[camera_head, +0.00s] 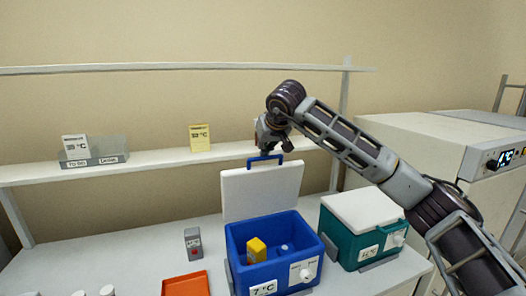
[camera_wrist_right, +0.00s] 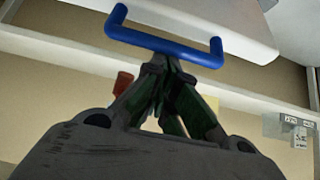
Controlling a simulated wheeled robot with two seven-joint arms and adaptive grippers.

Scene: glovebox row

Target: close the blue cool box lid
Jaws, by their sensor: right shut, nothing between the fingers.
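The blue cool box (camera_head: 238,262) stands on the bench with its white lid (camera_head: 262,192) raised upright at the back. A blue handle (camera_head: 252,160) sits on the lid's upper edge; the handle (camera_wrist_right: 160,44) also crosses the right wrist view. My right gripper (camera_head: 268,150) is shut and empty, close to the handle at the top of the lid. In the wrist view its fingertips (camera_wrist_right: 166,58) are together just by the handle bar; I cannot tell whether they touch it. A yellow block (camera_head: 256,250) lies inside the open box. My left gripper is not in view.
A teal cool box (camera_head: 345,243) with its white lid down stands to the right. A grey device (camera_head: 193,243) and an orange tray (camera_head: 186,285) are to the left. A shelf (camera_head: 160,162) with label cards runs behind the raised lid.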

